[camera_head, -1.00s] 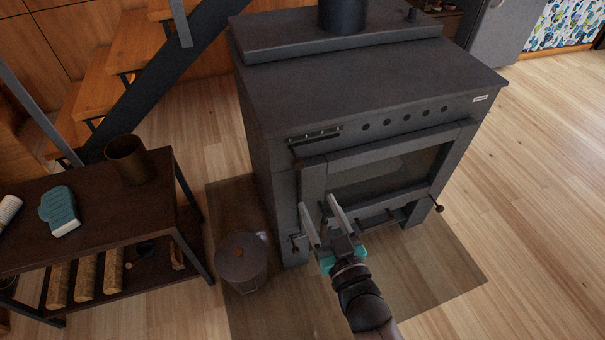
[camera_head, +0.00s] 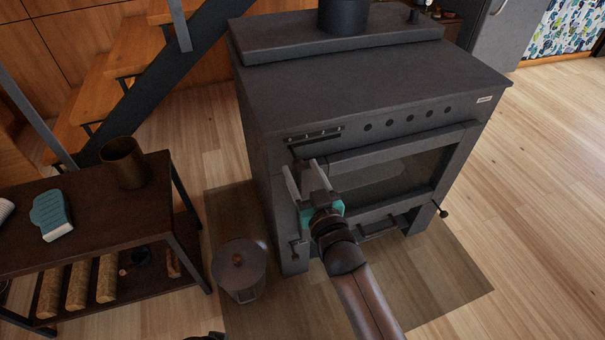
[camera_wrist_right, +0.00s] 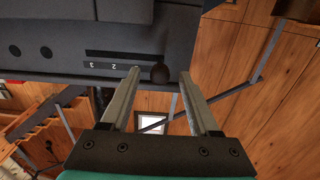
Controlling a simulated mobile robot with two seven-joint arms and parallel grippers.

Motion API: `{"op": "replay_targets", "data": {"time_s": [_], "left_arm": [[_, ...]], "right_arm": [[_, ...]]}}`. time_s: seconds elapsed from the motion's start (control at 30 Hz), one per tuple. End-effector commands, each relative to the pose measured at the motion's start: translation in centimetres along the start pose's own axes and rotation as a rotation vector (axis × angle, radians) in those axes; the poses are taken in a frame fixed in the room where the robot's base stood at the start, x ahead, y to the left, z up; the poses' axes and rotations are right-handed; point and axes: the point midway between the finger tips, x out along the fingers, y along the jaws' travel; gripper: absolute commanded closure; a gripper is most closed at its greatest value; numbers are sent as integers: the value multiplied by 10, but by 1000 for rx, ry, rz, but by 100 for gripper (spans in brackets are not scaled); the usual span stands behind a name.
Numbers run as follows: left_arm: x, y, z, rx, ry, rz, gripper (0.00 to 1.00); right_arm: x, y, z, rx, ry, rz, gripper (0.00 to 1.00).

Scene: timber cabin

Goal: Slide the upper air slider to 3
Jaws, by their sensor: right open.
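The dark stove (camera_head: 380,85) stands ahead of me. Its upper air slider is a narrow dark slot (camera_head: 315,132) with small marks, at the upper left of the front. In the upside-down right wrist view the slot (camera_wrist_right: 112,54) shows with the numbers 3 and 2 beside it. The dark round slider knob (camera_wrist_right: 159,75) is past the 2, on the side away from the 3. My right gripper (camera_head: 300,165) is open just below the slot. In the wrist view its fingertips (camera_wrist_right: 160,73) are either side of the knob; contact cannot be told.
The glass oven door (camera_head: 390,180) is right of my right gripper. A lidded bucket (camera_head: 239,268) stands on the floor by the stove. Stairs rise behind.

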Motion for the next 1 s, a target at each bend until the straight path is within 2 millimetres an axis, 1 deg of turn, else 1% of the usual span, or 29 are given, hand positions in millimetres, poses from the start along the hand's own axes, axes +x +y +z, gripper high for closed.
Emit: {"op": "replay_targets", "data": {"time_s": [0.33, 0.87, 0.9, 1.0], "left_arm": [[-2, 0, -2, -1, 3, 0, 100], [-2, 0, -2, -1, 4, 0, 100], [-2, 0, -2, -1, 4, 0, 100], [-2, 0, -2, -1, 4, 0, 100]], "right_arm": [[2, 0, 0, 0, -1, 0, 38], [2, 0, 0, 0, -1, 0, 98], [2, 0, 0, 0, -1, 0, 100], [2, 0, 0, 0, -1, 0, 100]]}}
